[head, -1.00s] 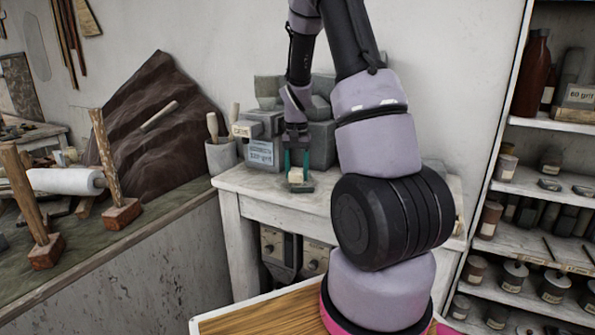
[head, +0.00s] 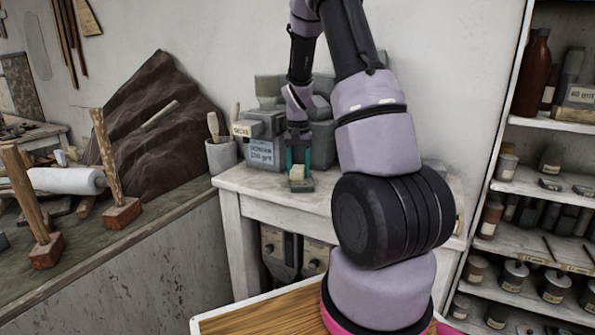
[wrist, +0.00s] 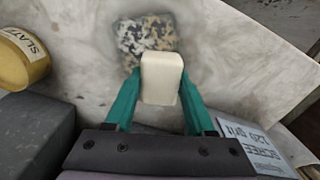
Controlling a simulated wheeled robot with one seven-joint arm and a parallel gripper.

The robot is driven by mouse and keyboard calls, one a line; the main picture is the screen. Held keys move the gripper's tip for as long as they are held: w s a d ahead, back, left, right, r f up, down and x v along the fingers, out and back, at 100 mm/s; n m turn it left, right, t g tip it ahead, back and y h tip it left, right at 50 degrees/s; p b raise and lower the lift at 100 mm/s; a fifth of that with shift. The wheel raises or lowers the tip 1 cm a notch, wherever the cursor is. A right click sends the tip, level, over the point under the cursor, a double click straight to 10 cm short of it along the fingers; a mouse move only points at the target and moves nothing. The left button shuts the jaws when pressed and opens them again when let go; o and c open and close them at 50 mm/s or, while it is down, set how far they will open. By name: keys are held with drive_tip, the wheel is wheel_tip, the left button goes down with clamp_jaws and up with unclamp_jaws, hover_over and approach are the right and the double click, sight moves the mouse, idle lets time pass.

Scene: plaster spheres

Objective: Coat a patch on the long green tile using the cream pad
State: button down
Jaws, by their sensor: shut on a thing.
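The cream pad (wrist: 161,76) is a pale block held between the teal fingers of my gripper (wrist: 158,88). In the head view my gripper (head: 298,168) hangs over the top of the white table, with the pad (head: 298,173) low between its fingers. A dark piece (head: 302,186) shows at the pad's foot there; whether they touch I cannot tell. In the wrist view a blurred, speckled dark-and-cream patch (wrist: 146,38) lies just beyond the pad. I cannot make out a long green tile for certain in either view.
A grey labelled box (head: 263,152) and other grey blocks stand behind my gripper on the white table (head: 237,180). A pot of tools (head: 221,155) stands at its left. Shelves stand at right.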

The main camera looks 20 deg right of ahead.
idle(0.3)
drive_tip(key=shift+s+a+r, duration=0.45)
drive_tip(key=shift+s+r, duration=0.2)
drive_tip(key=shift+s, duration=0.05)
drive_tip(key=shift+r, duration=1.25)
drive_tip(key=shift+r, duration=2)
